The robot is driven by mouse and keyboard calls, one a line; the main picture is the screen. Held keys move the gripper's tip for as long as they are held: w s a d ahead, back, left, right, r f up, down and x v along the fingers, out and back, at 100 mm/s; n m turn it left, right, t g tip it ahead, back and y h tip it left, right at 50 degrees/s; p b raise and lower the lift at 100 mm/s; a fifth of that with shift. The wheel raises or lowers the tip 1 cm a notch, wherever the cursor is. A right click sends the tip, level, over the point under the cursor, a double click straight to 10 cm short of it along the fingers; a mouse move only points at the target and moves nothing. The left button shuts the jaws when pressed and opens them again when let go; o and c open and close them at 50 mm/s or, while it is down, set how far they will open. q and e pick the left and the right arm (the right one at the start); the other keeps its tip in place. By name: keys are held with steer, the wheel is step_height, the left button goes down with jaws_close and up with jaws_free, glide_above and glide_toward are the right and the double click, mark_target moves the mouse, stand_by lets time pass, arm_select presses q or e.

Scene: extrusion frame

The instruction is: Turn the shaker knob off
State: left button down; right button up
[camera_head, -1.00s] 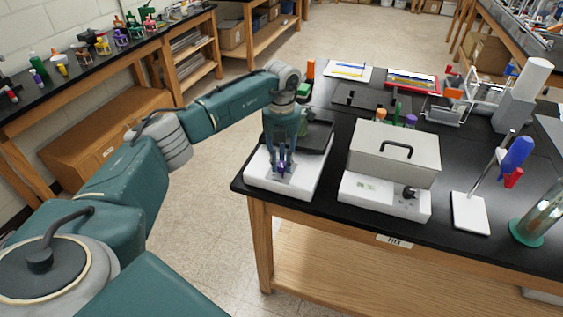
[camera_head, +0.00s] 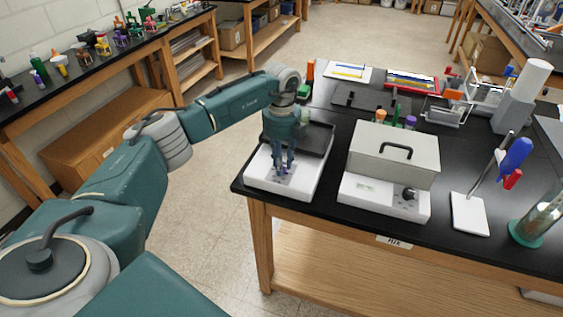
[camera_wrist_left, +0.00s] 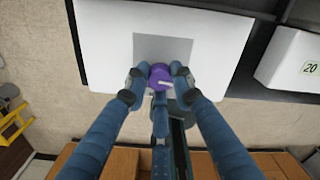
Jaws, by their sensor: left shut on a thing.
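The shaker (camera_head: 308,172) is a white box with a dark tray on top, at the left front corner of the black bench. Its front panel (camera_wrist_left: 165,45) shows as a grey patch on white in the left wrist view. The shaker knob (camera_wrist_left: 159,76) is purple with a pale mark pointing right in that view. My left gripper (camera_head: 284,170) reaches down to the front of the shaker. In the left wrist view its fingers (camera_wrist_left: 158,82) are shut on the knob, one on each side. The fingers hide most of the knob in the head view. My right gripper is not in view.
A white water bath (camera_head: 385,200) with a grey lid and a black knob stands right of the shaker. A white stand with a blue-handled tool (camera_head: 515,157) and a glass cylinder (camera_head: 540,222) are farther right. Several tubes stand behind the bath.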

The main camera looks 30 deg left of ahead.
arm_select(q)
steer(key=shift+n, duration=0.9)
steer(key=c, duration=1.5)
jaws_free()
steer(key=shift+o, duration=0.2)
steer(key=shift+r, duration=0.25)
step_height(320, 180, up, 12)
steer(key=shift+f, duration=0.2)
